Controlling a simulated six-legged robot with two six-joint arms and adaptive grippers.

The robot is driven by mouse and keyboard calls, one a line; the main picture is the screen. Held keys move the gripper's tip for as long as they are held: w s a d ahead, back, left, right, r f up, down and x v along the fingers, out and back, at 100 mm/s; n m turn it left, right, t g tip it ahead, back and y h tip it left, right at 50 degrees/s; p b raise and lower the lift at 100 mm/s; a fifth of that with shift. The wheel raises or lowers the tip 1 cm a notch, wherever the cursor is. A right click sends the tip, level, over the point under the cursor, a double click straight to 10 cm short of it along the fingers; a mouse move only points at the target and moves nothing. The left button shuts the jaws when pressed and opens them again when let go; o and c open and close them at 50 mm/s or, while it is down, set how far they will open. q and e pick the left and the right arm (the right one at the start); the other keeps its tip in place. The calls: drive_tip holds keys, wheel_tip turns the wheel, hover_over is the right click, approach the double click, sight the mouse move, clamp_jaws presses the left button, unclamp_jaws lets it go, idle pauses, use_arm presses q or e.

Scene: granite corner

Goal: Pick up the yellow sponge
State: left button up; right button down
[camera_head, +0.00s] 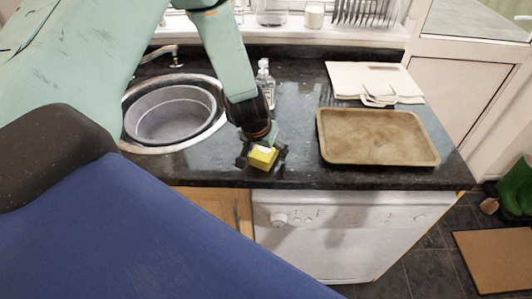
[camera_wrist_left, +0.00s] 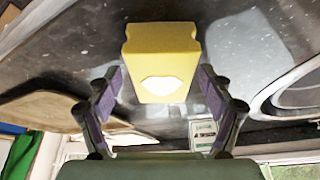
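The yellow sponge (camera_head: 263,157) lies on the dark granite worktop near its front edge, between the sink and the brown tray. My left gripper (camera_head: 262,152) is over it, pointing down, with a finger on either side. In the left wrist view the sponge (camera_wrist_left: 160,60) shows a pale patch on its near face. The two fingers of my left gripper (camera_wrist_left: 162,88) stand apart there, with the sponge between and just beyond their tips. Narrow gaps seem to show beside it. My right gripper is in neither view.
A round sink bowl (camera_head: 170,112) is at the left. A brown tray (camera_head: 376,137) lies at the right, with a pale board (camera_head: 372,80) behind it. A clear bottle (camera_head: 265,84) stands behind my gripper. The worktop's front edge is close to the sponge.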

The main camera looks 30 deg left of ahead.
sight(265, 149)
use_arm(q)
drive_tip(key=shift+a+f, duration=0.1)
drive_tip(key=shift+a, duration=0.05)
drive_tip(key=c, duration=0.3)
drive_tip(key=shift+s+d+r, duration=0.15)
drive_tip(key=shift+d+r, duration=0.05)
drive_tip(key=c, duration=0.6)
drive_tip(key=shift+a+f, duration=0.15)
drive_tip(key=shift+c, duration=0.6)
drive_tip(key=shift+r, duration=0.4)
wheel_tip(265, 149, up, 17)
drive_tip(key=p, duration=0.9)
drive_tip(key=shift+r, duration=0.15)
